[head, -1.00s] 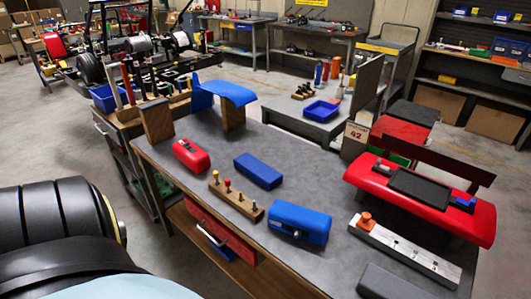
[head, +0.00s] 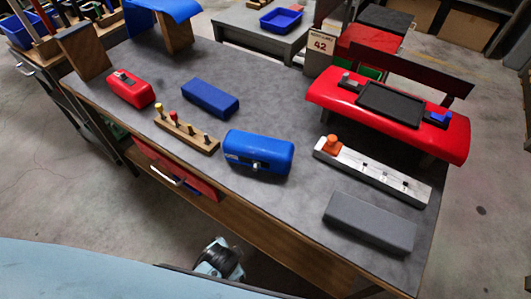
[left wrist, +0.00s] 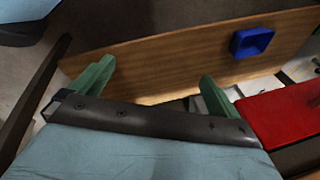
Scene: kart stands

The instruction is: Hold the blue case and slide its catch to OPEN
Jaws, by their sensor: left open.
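The blue case (head: 258,152) lies on the grey workbench (head: 300,215), near its front edge. I cannot read the catch's position. My left gripper (left wrist: 157,85) shows in the left wrist view, with two green fingers wide apart and nothing between them. It is apart from the case, which that view does not show. My right gripper is in neither view.
A plain blue block (head: 210,98), a red case (head: 131,89) and a wooden peg rack (head: 187,133) lie left of the case. A metal strip (head: 375,170), grey block (head: 369,222) and red stand (head: 330,97) are right. A red drawer (head: 175,167) is below.

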